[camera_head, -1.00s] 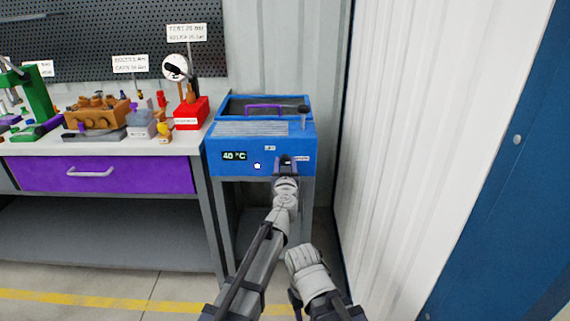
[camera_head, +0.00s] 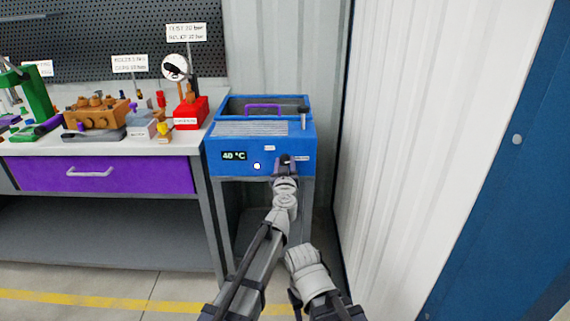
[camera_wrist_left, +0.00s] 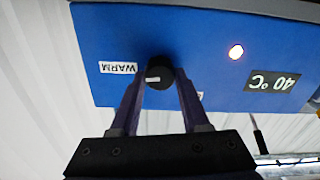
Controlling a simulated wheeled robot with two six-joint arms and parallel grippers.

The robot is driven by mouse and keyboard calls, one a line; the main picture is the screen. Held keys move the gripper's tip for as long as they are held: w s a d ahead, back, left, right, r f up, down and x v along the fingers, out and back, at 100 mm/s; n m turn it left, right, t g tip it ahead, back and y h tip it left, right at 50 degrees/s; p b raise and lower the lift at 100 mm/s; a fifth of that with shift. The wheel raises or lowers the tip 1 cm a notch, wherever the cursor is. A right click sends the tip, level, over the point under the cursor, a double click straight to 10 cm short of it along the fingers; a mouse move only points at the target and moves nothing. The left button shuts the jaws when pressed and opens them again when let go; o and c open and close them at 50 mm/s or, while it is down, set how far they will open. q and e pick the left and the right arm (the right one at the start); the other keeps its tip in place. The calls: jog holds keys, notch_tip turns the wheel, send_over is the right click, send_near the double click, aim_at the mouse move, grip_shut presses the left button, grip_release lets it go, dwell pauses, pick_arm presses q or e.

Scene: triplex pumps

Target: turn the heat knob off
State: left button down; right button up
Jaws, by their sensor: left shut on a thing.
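The heat knob (camera_wrist_left: 160,73) is round and black with a white pointer mark, on the front of a blue heated bath (camera_head: 225,140). In the left wrist view, which is upside down, the mark points left toward the WARM label (camera_wrist_left: 118,67). My left gripper (camera_wrist_left: 160,84) is shut on the knob, one purple finger on each side. In the head view, the left gripper (camera_head: 286,164) hides most of the knob. A display (camera_head: 234,156) reads 40 °C, and a round light (camera_head: 257,166) glows beside it. My right gripper does not show.
A small white label (camera_head: 270,148) sits on the panel above the light. A workbench (camera_head: 105,174) with pump parts stands to the left. A pale corrugated wall (camera_head: 430,130) rises close on the right.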

pick_arm(q)
jog(key=n, duration=0.6)
jog(key=shift+a, duration=0.1)
jog(key=n, duration=0.6)
jog(key=shift+f+n, duration=0.1)
jog(key=shift+n, duration=0.3)
jog(key=n, duration=0.6)
jog(key=shift+f, duration=0.1)
jog(key=n, duration=0.6)
jog(key=shift+f+b, duration=0.1)
jog(key=shift+b, duration=0.2)
jog(key=shift+n, duration=0.4)
jog(key=shift+c, duration=1.9)
grip_release()
jog(key=shift+s, duration=0.1)
